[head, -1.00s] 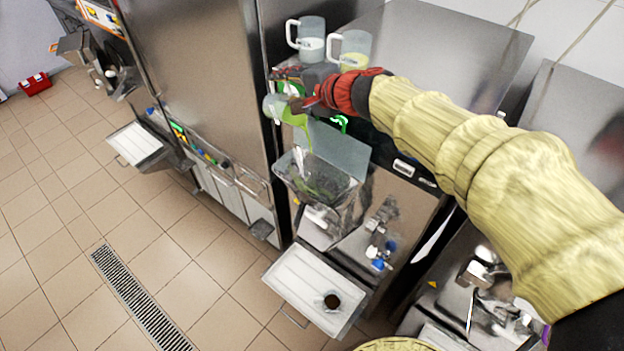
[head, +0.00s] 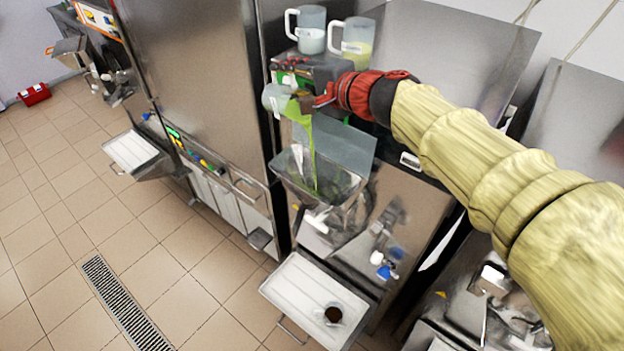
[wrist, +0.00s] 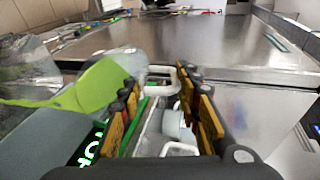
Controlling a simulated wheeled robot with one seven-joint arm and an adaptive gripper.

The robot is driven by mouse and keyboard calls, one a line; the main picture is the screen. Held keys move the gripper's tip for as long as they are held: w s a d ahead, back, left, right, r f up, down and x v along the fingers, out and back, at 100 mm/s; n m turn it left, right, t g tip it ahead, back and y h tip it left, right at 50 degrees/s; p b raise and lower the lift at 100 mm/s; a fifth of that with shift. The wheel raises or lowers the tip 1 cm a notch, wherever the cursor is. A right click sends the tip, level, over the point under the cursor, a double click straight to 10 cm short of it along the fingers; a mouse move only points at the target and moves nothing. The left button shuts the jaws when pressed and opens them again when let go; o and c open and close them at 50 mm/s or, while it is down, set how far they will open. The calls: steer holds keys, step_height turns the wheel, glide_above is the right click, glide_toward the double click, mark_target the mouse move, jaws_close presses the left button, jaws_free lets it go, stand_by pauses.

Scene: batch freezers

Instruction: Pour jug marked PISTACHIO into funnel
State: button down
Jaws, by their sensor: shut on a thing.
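A clear jug (head: 277,98) is tipped over the funnel, and green liquid (head: 308,135) runs from it in a stream. I cannot read a label on it. My gripper (head: 312,99) is shut on the jug, by its handle as far as I can tell. The wrist view shows the jug with its green contents (wrist: 98,88) left of the gripper's fingers (wrist: 168,110). The funnel (head: 350,203) is an open metal hopper on the front of the machine, below the jug. The stream falls inside the funnel, where some green shows.
Two jugs stand on the machine top behind my arm: one with white contents (head: 311,32), one with pale yellow (head: 356,45). A clear raised panel (head: 345,146) stands behind the funnel. A white tray (head: 300,295) juts out below. A tall steel cabinet (head: 205,80) is at left.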

mark_target(287, 87)
steer(key=shift+s+d+f+b, duration=0.1)
steer(key=shift+s+f+b, duration=0.15)
steer(key=shift+b, duration=0.9)
steer(key=b, duration=0.3)
steer(key=shift+d+f+t+y+b, duration=0.1)
steer(key=shift+t+y+b, duration=0.2)
steer(key=shift+t, duration=0.1)
steer(key=shift+f+b, duration=0.1)
steer(key=shift+b, duration=1)
steer(key=shift+w+f+b, duration=0.1)
steer(key=shift+b, duration=0.65)
steer(key=b, duration=0.4)
steer(key=shift+f+t+y, duration=0.15)
steer(key=shift+t+y, duration=0.25)
steer(key=s+d+f+t+y+b, duration=0.1)
steer(key=b, duration=1.1)
steer(key=shift+s+f, duration=0.1)
steer(key=shift+s, duration=0.05)
steer(key=shift+d+f+t+b, duration=0.1)
steer(key=shift+t+b, duration=0.2)
steer(key=shift+b, duration=0.5)
